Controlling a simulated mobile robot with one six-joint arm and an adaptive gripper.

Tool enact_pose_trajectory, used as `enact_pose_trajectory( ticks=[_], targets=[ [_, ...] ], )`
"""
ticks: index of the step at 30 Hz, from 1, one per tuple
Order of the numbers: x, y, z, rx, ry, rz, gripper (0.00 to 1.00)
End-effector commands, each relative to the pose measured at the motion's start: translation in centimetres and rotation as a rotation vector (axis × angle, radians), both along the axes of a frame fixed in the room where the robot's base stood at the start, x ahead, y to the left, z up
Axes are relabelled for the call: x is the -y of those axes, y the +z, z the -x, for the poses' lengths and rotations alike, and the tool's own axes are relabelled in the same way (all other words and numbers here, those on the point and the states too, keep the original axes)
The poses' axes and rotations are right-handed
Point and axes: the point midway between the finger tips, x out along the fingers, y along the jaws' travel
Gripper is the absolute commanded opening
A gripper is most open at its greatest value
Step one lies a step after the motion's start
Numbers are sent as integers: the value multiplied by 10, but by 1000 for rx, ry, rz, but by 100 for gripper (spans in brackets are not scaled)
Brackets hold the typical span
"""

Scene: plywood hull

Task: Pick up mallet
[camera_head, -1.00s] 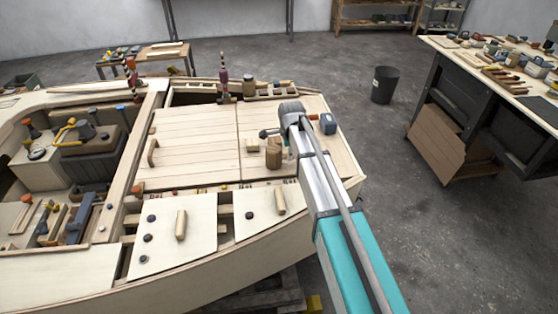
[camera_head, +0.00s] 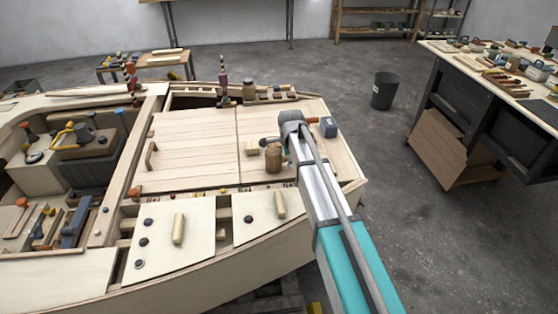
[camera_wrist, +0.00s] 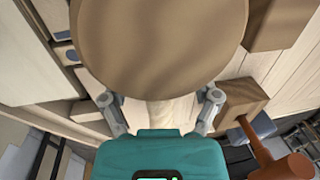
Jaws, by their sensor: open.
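In the wrist view a reddish-brown tool with a thin handle (camera_wrist: 252,136) shows at the lower right, against a wooden block (camera_wrist: 240,100); it looks like the mallet, but I cannot be sure. In the head view a small orange-brown piece (camera_head: 312,120) beyond my wrist may be part of it. My gripper (camera_wrist: 161,97) is open, its fingers spread left and right. A large round brown top (camera_wrist: 160,40) fills the upper middle of the wrist view, very close. It seems to belong to the upright brown cylinder (camera_head: 273,158) on the deck. I cannot tell whether the fingers touch it.
A light wooden block (camera_head: 252,149) stands left of the cylinder and a blue-grey item (camera_head: 328,127) sits right of my wrist. A jar (camera_head: 249,91) stands at the deck's far edge. The planked deck (camera_head: 195,150) to the left is mostly clear.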

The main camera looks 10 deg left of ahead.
Motion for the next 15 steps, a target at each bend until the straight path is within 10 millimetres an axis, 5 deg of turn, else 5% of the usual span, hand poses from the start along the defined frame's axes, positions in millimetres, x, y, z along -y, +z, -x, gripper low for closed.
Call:
enact_pose_trajectory(
  ticks=[2, 15],
  targets=[
    [0, 0, 0, 0, 0, 0, 80],
    [0, 0, 0, 0, 0, 0, 0]
  ],
)
